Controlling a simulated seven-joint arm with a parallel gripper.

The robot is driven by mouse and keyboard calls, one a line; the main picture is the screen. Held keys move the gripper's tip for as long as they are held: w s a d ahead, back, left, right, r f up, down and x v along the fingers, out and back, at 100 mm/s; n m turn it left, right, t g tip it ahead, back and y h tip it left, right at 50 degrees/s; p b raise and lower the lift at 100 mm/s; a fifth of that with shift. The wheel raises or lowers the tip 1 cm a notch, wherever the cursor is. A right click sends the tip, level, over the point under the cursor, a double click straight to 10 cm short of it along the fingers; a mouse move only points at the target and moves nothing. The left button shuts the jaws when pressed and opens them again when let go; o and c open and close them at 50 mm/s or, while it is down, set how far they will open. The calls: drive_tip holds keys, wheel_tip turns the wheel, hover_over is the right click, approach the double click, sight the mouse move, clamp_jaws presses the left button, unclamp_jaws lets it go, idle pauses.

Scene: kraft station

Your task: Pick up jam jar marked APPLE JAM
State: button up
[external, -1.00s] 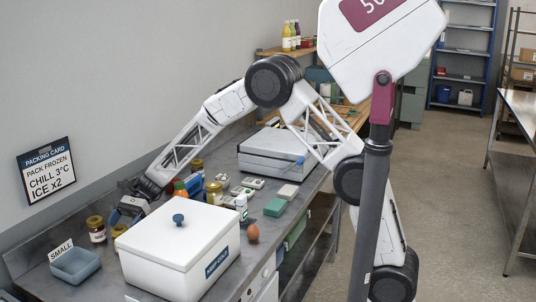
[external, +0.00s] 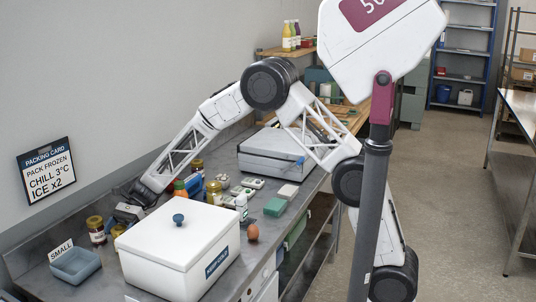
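Several jars stand on the grey bench, and their labels are too small to read, so I cannot tell which is marked APPLE JAM. One dark jar with a gold lid (external: 96,229) stands at the left, near the wall. Another jar (external: 118,231) stands just right of it, partly hidden by the white box. A jar (external: 197,168) and a yellow jar (external: 214,193) stand farther back. My gripper (external: 128,213) is low over the bench, behind the white box and close to the two left jars. Its fingertips are too small and partly hidden to show their opening.
A white lidded box (external: 170,250) fills the front of the bench. A blue-grey tray (external: 75,266) with a SMALL sign (external: 61,250) is at the left.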

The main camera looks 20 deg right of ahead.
drive_tip(key=c, duration=1)
drive_tip(key=shift+c, duration=0.2)
drive_tip(key=shift+r, duration=0.1)
drive_tip(key=shift+r, duration=4.95)
